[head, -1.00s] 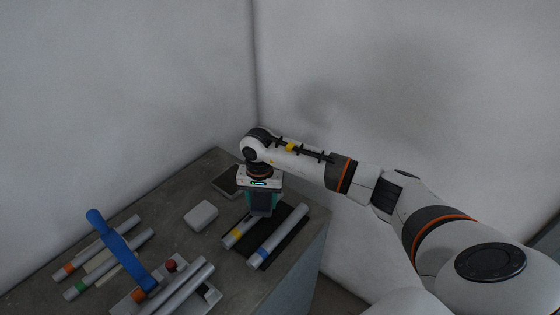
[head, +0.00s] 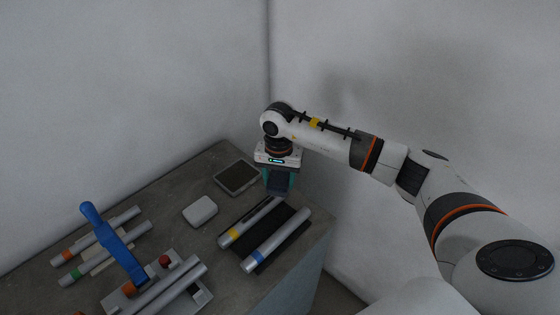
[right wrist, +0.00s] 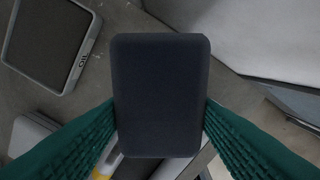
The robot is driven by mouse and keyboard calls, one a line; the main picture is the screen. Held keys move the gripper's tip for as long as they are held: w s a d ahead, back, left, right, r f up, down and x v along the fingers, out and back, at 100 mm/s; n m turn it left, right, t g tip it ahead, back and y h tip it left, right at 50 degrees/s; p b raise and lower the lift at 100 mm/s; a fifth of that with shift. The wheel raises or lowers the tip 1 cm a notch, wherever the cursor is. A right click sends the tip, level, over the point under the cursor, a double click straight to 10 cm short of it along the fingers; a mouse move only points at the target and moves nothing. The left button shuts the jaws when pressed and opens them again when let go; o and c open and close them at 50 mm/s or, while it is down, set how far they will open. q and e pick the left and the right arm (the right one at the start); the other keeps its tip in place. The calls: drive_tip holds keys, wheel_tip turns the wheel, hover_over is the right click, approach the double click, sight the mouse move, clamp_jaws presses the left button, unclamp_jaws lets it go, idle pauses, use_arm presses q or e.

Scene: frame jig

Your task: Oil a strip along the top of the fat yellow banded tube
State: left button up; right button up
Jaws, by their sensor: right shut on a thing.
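The grey tube with a yellow band (head: 245,226) lies on a black mat, its band at the near end. A bit of its yellow band shows at the bottom of the right wrist view (right wrist: 104,168). My right gripper (head: 279,186) is over the far end of this tube. It is shut on a dark, rounded block, which fills the middle of the right wrist view (right wrist: 161,95) between the green fingers. The block hides most of the tube there, and I cannot tell whether it touches it. My left gripper is not in view.
A blue-banded tube (head: 277,240) lies parallel on the black mat (head: 266,226). A dark-topped tray (head: 237,177) and a pale box (head: 200,211) are to the left. A blue-handled thing (head: 113,243), more tubes and a jig fill the near left. Walls stand behind.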

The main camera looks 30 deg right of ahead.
wheel_tip(320, 180, up, 2)
drive_tip(key=shift+a+r+p, duration=0.1)
drive_tip(key=shift+a+p, duration=0.05)
drive_tip(key=shift+p, duration=0.2)
drive_tip(key=shift+d+r+p, duration=0.25)
drive_tip(key=shift+r+p, duration=0.3)
drive_tip(key=shift+r, duration=0.65)
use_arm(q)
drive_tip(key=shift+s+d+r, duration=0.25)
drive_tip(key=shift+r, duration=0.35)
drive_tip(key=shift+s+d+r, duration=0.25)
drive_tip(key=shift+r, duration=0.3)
use_arm(e)
drive_tip(key=shift+a+r, duration=0.1)
